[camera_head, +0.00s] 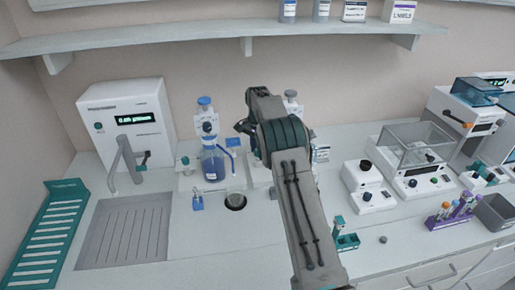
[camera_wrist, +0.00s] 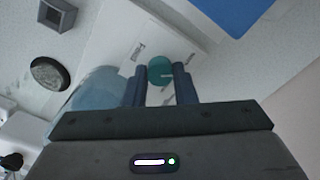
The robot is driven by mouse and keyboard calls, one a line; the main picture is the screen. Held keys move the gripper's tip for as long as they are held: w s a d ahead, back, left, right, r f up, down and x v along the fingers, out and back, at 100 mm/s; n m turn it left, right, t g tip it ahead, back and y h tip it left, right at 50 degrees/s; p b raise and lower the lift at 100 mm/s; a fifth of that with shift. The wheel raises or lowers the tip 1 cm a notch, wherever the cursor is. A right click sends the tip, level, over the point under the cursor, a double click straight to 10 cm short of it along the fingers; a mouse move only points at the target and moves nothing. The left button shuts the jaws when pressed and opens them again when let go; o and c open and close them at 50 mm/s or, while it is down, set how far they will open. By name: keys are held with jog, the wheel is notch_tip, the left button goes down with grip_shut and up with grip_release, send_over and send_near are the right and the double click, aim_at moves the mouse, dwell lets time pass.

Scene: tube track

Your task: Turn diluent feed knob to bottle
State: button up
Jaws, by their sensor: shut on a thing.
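In the wrist view a round teal knob (camera_wrist: 160,70) sits on a white labelled panel (camera_wrist: 150,45). A pale mark on the knob points to the right in that view. My gripper (camera_wrist: 160,84) has its two blue fingers on either side of the knob and is shut on it. In the head view my arm covers the knob and most of the gripper. A bottle of blue liquid (camera_head: 214,168) with a blue-topped dispenser stands left of my arm. A second dispenser top (camera_head: 291,98) shows partly behind my arm; the panel's lettering is unreadable.
A ribbed grey drainboard (camera_head: 122,232) and a white wall unit (camera_head: 127,120) are at left. Balances, a tube rack (camera_head: 453,212) and a grey bin (camera_head: 495,211) stand at right.

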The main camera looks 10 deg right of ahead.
jog(key=shift+r, duration=0.1)
jog(key=o, duration=1)
jog(key=shift+r, duration=6.9)
